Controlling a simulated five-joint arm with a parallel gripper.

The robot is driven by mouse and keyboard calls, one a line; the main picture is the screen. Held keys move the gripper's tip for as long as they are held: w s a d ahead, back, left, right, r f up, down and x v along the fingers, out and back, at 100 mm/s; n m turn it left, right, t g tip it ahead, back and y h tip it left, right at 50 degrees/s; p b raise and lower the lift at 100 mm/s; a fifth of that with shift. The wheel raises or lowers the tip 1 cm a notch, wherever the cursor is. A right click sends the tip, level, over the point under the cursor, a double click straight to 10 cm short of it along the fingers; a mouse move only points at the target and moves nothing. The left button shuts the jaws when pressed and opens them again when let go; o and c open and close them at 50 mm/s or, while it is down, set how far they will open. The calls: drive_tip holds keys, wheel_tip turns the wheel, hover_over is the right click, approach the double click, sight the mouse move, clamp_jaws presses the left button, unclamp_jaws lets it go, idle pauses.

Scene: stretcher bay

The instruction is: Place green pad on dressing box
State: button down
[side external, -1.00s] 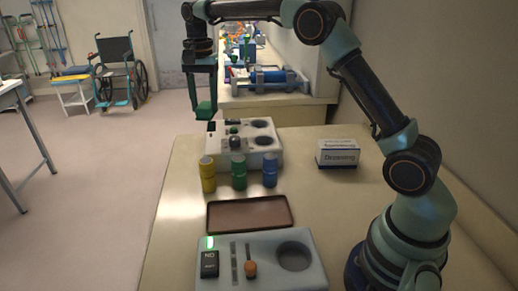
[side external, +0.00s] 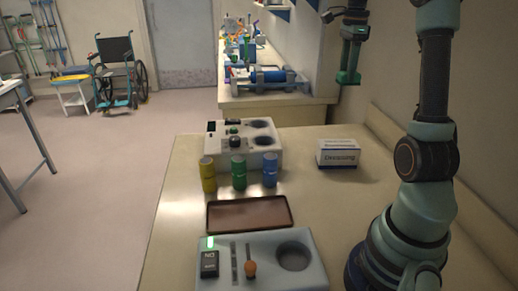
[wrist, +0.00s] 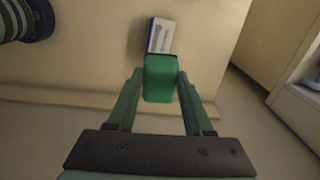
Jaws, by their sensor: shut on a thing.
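My gripper (side external: 349,73) is at the upper right in the side view, raised above the table and behind the dressing box. It is shut on the green pad (side external: 347,78). In the wrist view the green pad (wrist: 160,78) sits between the two fingers of my gripper (wrist: 161,82). The dressing box (side external: 338,154) is a small white and dark carton labelled Dressing, standing on the right part of the table. In the wrist view the dressing box (wrist: 161,34) shows just beyond the pad, which hides its lower end. The pad is apart from the box in the side view.
Yellow (side external: 208,174), green (side external: 238,172) and blue (side external: 270,170) cylinders stand left of the box. A brown tray (side external: 249,228) and two grey control units (side external: 255,160) are also on the table. A wall runs along the right. The table around the box is clear.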

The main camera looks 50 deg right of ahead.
drive_tip(key=shift+s+d+f, duration=0.1)
drive_tip(key=shift+s+f, duration=0.2)
drive_tip(key=shift+f, duration=0.05)
wheel_tip(320, 180, down, 19)
drive_tip(key=shift+f, duration=0.1)
drive_tip(key=shift+f, duration=0.2)
drive_tip(key=shift+c, duration=1.5)
unclamp_jaws()
drive_tip(key=shift+r, duration=0.1)
